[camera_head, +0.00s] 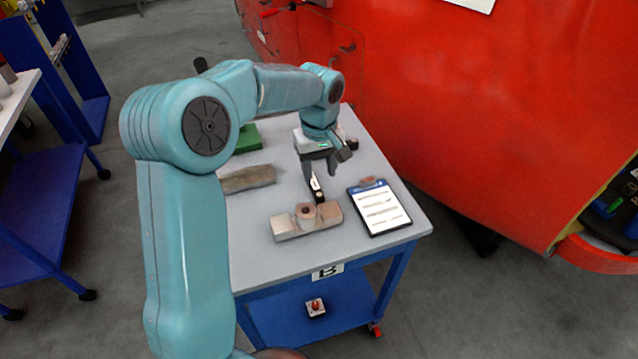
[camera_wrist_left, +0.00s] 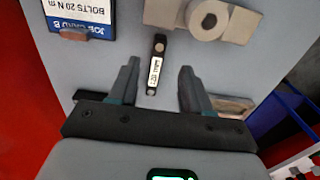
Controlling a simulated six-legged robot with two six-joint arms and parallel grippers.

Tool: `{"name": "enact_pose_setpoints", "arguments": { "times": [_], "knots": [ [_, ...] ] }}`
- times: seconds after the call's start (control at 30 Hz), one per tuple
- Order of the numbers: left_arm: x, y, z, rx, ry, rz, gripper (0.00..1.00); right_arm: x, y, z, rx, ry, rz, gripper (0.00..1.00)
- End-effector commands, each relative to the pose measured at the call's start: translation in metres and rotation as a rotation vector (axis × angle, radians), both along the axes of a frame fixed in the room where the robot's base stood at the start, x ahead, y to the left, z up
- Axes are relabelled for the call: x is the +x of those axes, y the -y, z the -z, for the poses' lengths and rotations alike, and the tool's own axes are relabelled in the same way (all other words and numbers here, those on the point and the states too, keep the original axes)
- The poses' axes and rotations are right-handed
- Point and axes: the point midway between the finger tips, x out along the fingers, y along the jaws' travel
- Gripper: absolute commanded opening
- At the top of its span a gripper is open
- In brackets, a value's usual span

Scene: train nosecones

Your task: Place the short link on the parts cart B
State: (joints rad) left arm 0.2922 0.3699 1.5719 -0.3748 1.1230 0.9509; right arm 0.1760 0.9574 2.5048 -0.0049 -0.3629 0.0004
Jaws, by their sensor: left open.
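Parts cart B (camera_head: 285,255) has a grey top, blue legs and a "B" label on its front edge. The short link (camera_head: 316,187), a small dark bar with a white label, appears to lie on the cart top. It also shows in the left wrist view (camera_wrist_left: 154,68), where its label is too small to read surely. My left gripper (camera_head: 327,165) is open just behind and above the link. In the wrist view the link lies between the spread fingers of the gripper (camera_wrist_left: 159,82), with clear gaps on both sides. My right gripper is not in view.
A pale block with a round hole (camera_head: 289,226) and a clipboard (camera_head: 381,208) lie near the front edge. A weathered block (camera_head: 248,179) and a green box (camera_head: 248,138) are on the left side. A large red nosecone (camera_head: 480,110) stands close on the right.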

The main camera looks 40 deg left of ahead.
Motion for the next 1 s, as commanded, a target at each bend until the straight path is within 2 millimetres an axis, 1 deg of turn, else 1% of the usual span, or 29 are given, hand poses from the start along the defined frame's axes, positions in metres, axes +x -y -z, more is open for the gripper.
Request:
{"name": "enact_pose_setpoints", "arguments": {
  "times": [0.03,0.1,0.2,0.3,1.0],
  "knots": [
    [0.001,0.000,-0.012,0.001,0.004,0.000,0.48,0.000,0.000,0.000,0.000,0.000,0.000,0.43],
    [0.001,0.000,-0.024,0.000,0.003,0.001,0.48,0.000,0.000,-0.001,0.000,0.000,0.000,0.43],
    [0.000,0.000,-0.037,0.000,0.002,0.001,0.48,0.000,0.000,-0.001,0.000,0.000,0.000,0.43],
    [0.000,0.000,-0.044,0.000,0.001,0.000,0.48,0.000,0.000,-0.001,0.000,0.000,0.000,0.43],
    [0.000,0.000,-0.045,-0.001,0.000,0.000,0.48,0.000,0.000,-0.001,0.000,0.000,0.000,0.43]
  ]
}}
